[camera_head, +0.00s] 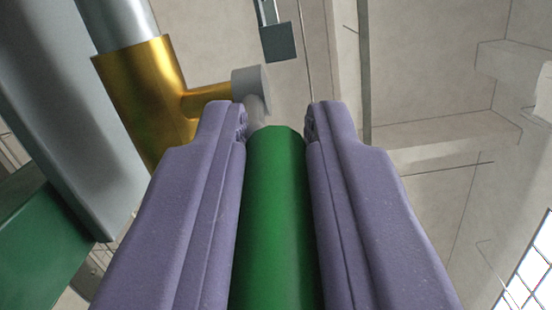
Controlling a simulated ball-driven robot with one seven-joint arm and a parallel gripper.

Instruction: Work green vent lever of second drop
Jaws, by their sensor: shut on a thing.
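The green vent lever (274,215) shows as a thick green cylinder running up the middle of the view. My gripper (276,122) has its two purple fingers on either side of it, shut on it. The lever's far end lies just short of the fingertips. A grey stem (257,110) shows beyond that end and leads to a grey round cap (250,83) on a brass fitting (150,95). How the lever joins the stem is hidden behind the lever's end.
A grey pipe (112,22) enters the brass fitting from above. A large grey panel (65,110) and a green block (45,240) stand at the left. A grey box (277,42) hangs beyond the fingertips. The right side is open, with pale walls and a window (530,270) farther off.

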